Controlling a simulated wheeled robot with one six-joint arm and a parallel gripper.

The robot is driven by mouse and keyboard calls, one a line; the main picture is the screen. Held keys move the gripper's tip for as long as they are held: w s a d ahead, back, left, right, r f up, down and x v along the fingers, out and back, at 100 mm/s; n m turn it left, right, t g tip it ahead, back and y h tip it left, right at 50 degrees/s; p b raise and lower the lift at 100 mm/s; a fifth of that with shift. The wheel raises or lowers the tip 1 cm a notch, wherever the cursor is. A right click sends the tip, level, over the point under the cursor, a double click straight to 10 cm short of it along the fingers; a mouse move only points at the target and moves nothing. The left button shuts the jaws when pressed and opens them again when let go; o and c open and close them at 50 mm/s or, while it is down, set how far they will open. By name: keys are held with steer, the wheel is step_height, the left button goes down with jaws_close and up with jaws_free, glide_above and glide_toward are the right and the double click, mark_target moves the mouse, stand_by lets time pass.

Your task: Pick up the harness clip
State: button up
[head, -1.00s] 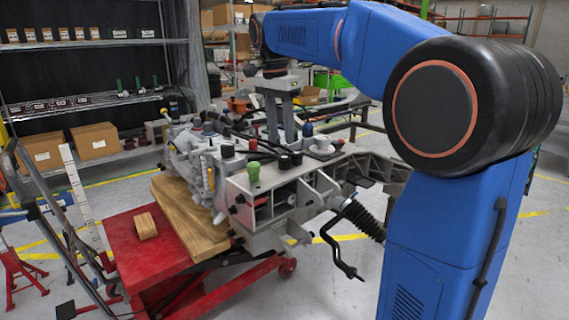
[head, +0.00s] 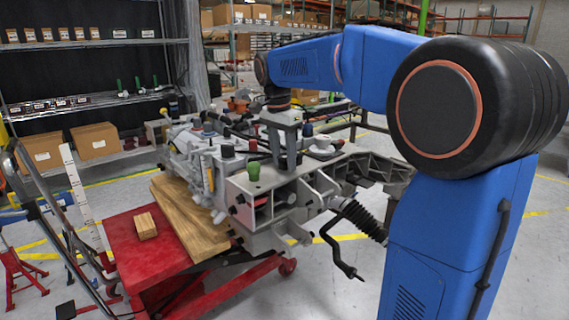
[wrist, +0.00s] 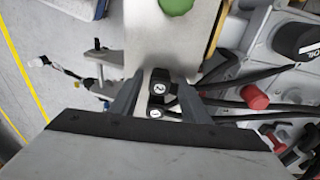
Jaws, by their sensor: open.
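My gripper (head: 285,166) points down over the chassis fixture's flat grey top, its two fingers apart. In the wrist view, my gripper (wrist: 158,94) has one finger on each side of two small black pieces with round pale marked faces. The upper black piece (wrist: 163,86) and the lower one (wrist: 157,109) sit close together on the grey metal. One of them may be the harness clip; I cannot tell which. Whether the fingers touch them is unclear. In the head view the fingers mostly hide these pieces.
A green cap (head: 253,171) stands on the fixture left of my gripper, and a white disc with a dark knob (head: 322,147) on the right. Dark hoses and a red cap (wrist: 255,97) lie close right in the wrist view. A red cart (head: 150,250) carries wooden blocks.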

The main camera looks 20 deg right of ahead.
mark_target(284, 157)
jaws_close()
steer(key=shift+r, duration=0.1)
step_height(284, 157, up, 10)
steer(key=shift+f, duration=0.1)
stand_by(0.6)
